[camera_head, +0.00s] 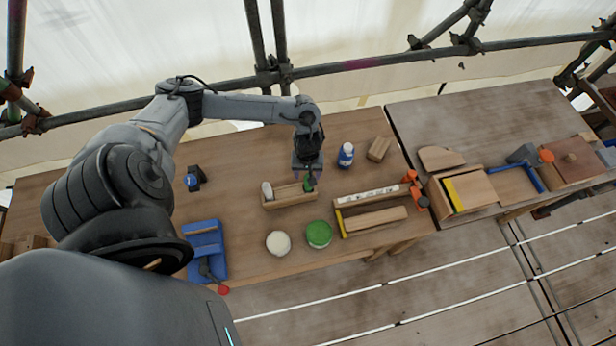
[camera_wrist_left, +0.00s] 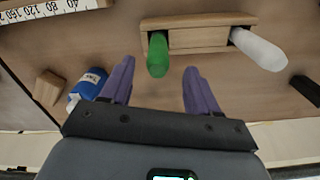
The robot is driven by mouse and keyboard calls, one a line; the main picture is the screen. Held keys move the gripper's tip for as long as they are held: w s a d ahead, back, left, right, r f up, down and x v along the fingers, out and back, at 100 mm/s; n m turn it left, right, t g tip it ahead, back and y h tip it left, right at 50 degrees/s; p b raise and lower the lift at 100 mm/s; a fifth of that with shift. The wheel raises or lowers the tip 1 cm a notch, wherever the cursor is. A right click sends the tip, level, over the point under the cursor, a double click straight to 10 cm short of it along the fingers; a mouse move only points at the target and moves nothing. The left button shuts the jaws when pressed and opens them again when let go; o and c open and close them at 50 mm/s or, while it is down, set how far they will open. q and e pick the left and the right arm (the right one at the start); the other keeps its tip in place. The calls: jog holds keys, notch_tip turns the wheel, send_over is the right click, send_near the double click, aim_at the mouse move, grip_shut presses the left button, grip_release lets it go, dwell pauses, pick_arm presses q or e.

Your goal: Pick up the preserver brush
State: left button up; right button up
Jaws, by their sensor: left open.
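A wooden holder (camera_head: 290,198) stands on the bench with a green handle (camera_head: 309,185) at its right end and a white handle (camera_head: 267,190) at its left end. The holder (camera_wrist_left: 198,38) and the green handle (camera_wrist_left: 157,52) also show in the left wrist view, with the white handle (camera_wrist_left: 258,48) to the right. Which handle is the preserver brush's is not labelled; bristles are hidden. My left gripper (camera_head: 308,175) is open above the holder's right end. Its purple fingers (camera_wrist_left: 158,68) lie either side of the green handle's end, with gaps on both sides. My right gripper is not in view.
A green-topped tin (camera_head: 319,234) and a white-topped tin (camera_head: 278,243) stand in front of the holder. A blue-and-white bottle (camera_head: 346,154) and a wood block (camera_head: 379,149) are behind right. A ruler (camera_head: 372,194) lies right. A blue tray (camera_head: 205,250) is at left.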

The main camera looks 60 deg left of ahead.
pick_arm(q)
jog(key=shift+w+f, duration=0.15)
jog(key=shift+f, duration=3.2)
jog(key=shift+a, duration=0.1)
jog(key=shift+c, duration=0.2)
grip_shut()
jog(key=shift+r, duration=0.1)
